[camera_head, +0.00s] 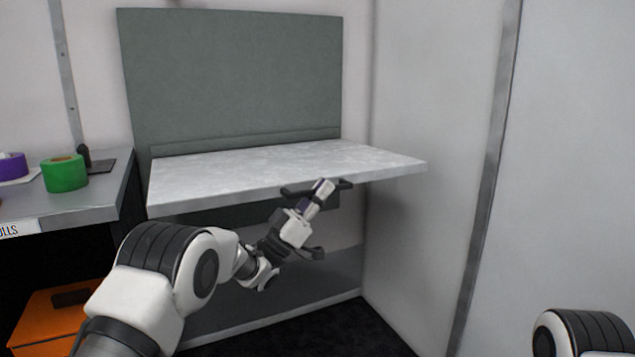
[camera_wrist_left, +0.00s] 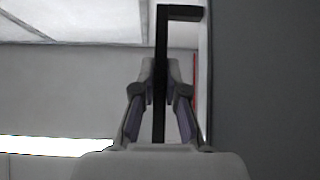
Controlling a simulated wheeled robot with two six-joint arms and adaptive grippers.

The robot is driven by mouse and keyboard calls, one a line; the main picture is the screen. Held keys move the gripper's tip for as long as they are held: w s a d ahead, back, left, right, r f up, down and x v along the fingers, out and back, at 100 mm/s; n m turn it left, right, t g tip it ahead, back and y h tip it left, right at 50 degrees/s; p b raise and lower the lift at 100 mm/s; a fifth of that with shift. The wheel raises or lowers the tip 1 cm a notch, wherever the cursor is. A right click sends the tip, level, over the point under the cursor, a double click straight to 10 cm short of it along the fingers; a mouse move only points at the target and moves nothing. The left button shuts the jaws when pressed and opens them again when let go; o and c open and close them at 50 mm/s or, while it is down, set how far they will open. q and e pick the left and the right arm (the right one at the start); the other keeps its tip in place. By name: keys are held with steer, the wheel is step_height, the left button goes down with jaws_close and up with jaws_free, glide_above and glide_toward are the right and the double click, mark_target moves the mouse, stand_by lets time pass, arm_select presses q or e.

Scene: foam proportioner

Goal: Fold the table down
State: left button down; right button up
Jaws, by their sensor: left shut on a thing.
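The table (camera_head: 270,168) is a pale, marbled flat panel that stands out level from the wall below a grey-green back panel (camera_head: 235,80). A dark bar (camera_head: 290,192) shows at its front edge, at the gripper. My left gripper (camera_head: 321,188) reaches up to that edge from below. In the left wrist view, my left gripper (camera_wrist_left: 160,85) is shut on the black bar (camera_wrist_left: 161,45), which runs between its fingers and bends right at the top. How the bar joins the table is hidden. My right gripper is out of view.
A grey shelf (camera_head: 90,205) to the left holds a green tape roll (camera_head: 65,174) and a purple roll (camera_head: 12,166). An orange case (camera_head: 50,315) sits below it. A pale wall (camera_head: 430,90) stands close on the right. The floor (camera_head: 310,335) below the table looks clear.

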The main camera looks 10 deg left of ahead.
arm_select(q)
steer(key=shift+f+m, duration=0.4)
steer(key=shift+f, duration=0.2)
steer(key=c, duration=1.2)
jaws_free()
steer(key=v, duration=1.2)
steer(key=shift+w, duration=0.1)
